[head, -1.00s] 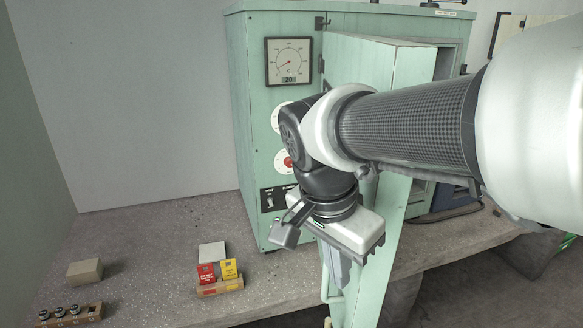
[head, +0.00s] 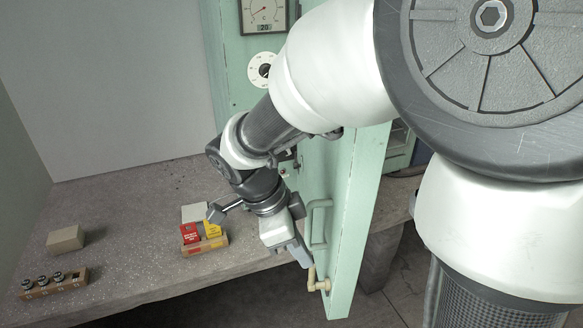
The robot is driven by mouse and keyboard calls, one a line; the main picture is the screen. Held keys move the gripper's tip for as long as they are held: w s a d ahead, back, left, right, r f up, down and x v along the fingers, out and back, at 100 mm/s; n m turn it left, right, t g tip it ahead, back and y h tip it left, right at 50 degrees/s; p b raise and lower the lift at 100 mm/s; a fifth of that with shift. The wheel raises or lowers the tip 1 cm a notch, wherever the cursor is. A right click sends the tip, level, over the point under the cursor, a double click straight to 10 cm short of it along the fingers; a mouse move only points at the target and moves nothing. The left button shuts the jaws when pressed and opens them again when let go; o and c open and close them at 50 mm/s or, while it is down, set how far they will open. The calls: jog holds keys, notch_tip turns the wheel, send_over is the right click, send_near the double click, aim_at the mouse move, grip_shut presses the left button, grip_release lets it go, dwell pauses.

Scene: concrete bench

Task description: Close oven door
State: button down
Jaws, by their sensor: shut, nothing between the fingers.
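The oven is a pale green cabinet (head: 222,75) with a square temperature gauge (head: 264,12) on its front. Its green door (head: 352,215) stands open, swung out toward me, with its outer face turned left. A green bar handle (head: 317,222) and a cream latch (head: 318,281) are on that face. My gripper (head: 304,260) is shut and empty, pointing down just left of the door, beside the handle and above the latch. I cannot tell whether it touches the door. My arm hides the upper door and part of the oven front.
The concrete bench (head: 130,235) carries a small box holding red and yellow packets (head: 203,240), a beige block (head: 66,239) and a wooden rack with dark-topped vials (head: 53,283). A slice of the oven's right side (head: 398,143) shows past the door.

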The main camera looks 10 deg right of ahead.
jog(key=shift+d+f+p, duration=0.25)
jog(key=shift+d+p, duration=0.05)
jog(key=shift+d, duration=0.8)
jog(key=shift+d+f+p, duration=0.25)
jog(key=shift+d, duration=0.85)
jog(key=shift+d, duration=0.1)
